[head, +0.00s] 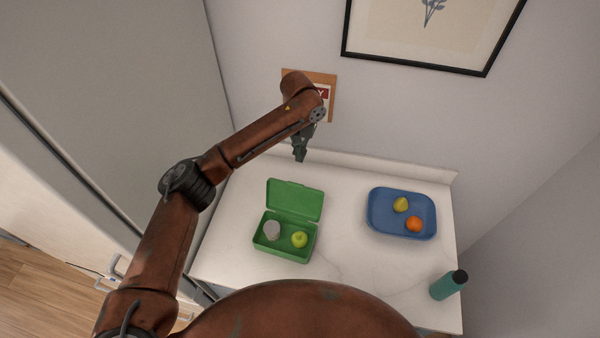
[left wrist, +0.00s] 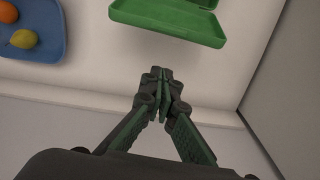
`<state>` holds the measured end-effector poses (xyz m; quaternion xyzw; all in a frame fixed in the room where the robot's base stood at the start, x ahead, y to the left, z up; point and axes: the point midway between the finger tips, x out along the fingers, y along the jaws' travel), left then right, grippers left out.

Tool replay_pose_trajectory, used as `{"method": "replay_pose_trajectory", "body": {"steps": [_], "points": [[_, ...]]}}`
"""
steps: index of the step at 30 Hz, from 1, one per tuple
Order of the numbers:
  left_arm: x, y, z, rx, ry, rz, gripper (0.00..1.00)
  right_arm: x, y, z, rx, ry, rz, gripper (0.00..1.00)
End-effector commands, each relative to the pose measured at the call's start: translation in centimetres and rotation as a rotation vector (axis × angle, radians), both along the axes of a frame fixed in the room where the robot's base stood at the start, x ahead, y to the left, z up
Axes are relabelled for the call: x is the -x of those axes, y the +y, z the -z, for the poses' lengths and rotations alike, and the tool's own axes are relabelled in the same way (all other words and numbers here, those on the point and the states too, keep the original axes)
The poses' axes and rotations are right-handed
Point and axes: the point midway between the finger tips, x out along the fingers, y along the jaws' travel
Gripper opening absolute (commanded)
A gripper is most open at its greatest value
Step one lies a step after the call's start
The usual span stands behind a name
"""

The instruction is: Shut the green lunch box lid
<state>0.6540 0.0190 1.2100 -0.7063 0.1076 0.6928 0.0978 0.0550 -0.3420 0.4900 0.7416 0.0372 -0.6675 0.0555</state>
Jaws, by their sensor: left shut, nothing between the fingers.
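The green lunch box (head: 285,251) stands on the white counter with its lid (head: 294,200) open, raised and leaning back toward the wall. A grey round container (head: 272,230) and a green apple (head: 299,240) are inside it. My left gripper (head: 299,157) is shut and empty, above the back of the counter, behind the lid and apart from it. In the left wrist view the shut fingertips (left wrist: 163,72) point toward the back of the lid (left wrist: 168,20), with a gap between. My right gripper is not in view.
A blue tray (head: 402,234) with a yellow-green fruit (head: 401,204) and an orange (head: 414,224) sits to the right. A wall and low backsplash (head: 392,166) bound the counter behind. Counter between box and tray is clear.

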Motion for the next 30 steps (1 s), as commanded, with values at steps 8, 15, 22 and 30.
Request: {"method": "replay_pose_trajectory", "body": {"steps": [8, 15, 22, 30], "points": [[-0.5, -0.9, 1.0, -0.013, 0.0, -0.004, 0.0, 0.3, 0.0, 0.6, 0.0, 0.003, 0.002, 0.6], [-0.5, -1.3, 5.5, -0.013, 0.0, 0.002, 0.0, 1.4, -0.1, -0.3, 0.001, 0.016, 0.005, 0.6], [-0.4, -1.0, 9.6, -0.013, -0.003, 0.002, 0.0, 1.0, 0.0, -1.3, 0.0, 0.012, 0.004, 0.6], [2.2, -0.2, 8.5, -0.01, -0.004, 0.001, 0.0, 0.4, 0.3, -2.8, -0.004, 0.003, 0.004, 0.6]]}}
